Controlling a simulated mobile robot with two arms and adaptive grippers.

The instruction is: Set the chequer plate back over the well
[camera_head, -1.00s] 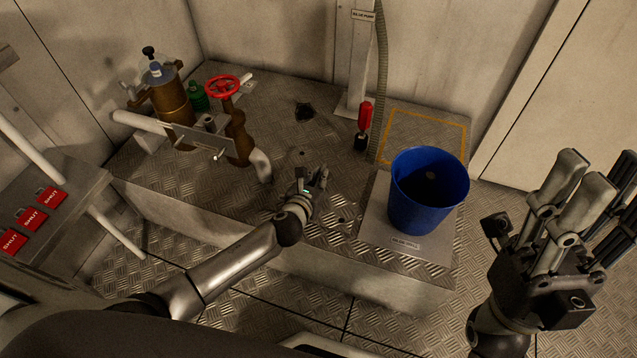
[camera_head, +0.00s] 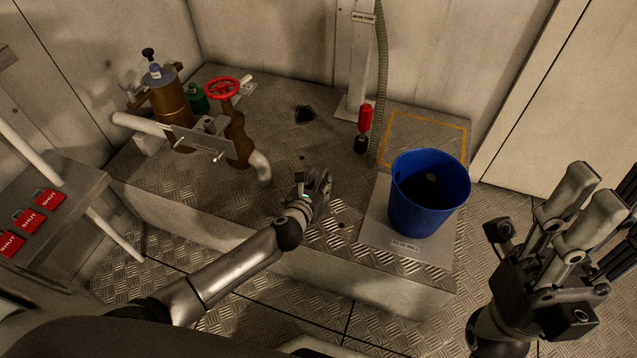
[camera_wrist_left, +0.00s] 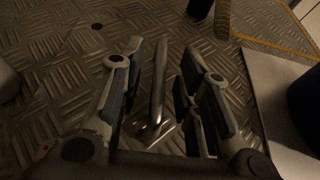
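The deck of the raised platform is chequer plate (camera_head: 270,100); I cannot make out the outline of a separate loose plate on it. A light grey panel (camera_head: 376,222) labelled "BILGE WELL" lies at the right front, and a blue bucket (camera_head: 428,205) stands over it, hiding its middle. My left gripper (camera_head: 320,178) is low over the deck, left of the panel. In the left wrist view its fingers (camera_wrist_left: 160,60) are apart, with a metal bar (camera_wrist_left: 157,88), like a handle, between them; gaps show on both sides. My right gripper (camera_head: 605,205) is raised at the right, fingers apart and empty.
A yellow outlined square (camera_head: 425,138) on the deck behind the bucket is empty. A red handwheel (camera_head: 222,88) and brown pump body (camera_head: 172,105) stand at the left back. A red-handled item (camera_head: 364,117) and a hose (camera_head: 380,80) are at the back post.

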